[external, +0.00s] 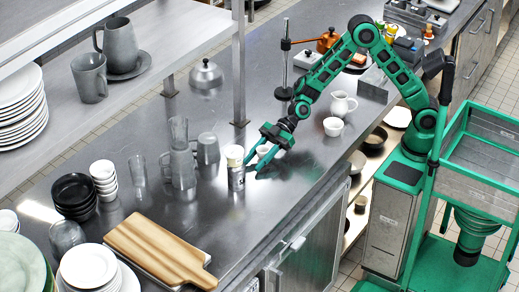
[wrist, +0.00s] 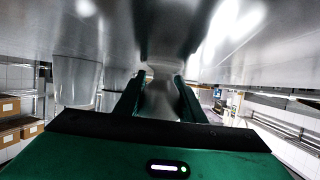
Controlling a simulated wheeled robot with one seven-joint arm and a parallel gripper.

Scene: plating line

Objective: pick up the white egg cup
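The white egg cup (external: 263,151) stands on the steel counter, beside a jar with a pale lid. My gripper (external: 258,160) is low over the counter at the cup and partly covers it. In the wrist view the counter shows at the top, and a pale, waisted form that looks like the egg cup (wrist: 161,94) is between the two fingers. The fingers of my gripper (wrist: 161,80) are apart, on either side of it. I see no clear grip on the cup, though contact at its sides is hard to make out.
The lidded jar (external: 236,170) is close on the left, with a grey mug (external: 208,149) and clear glasses (external: 182,168) beyond. A white bowl (external: 333,126) and a white jug (external: 342,104) stand to the right. The counter toward the wooden board (external: 158,249) has free room.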

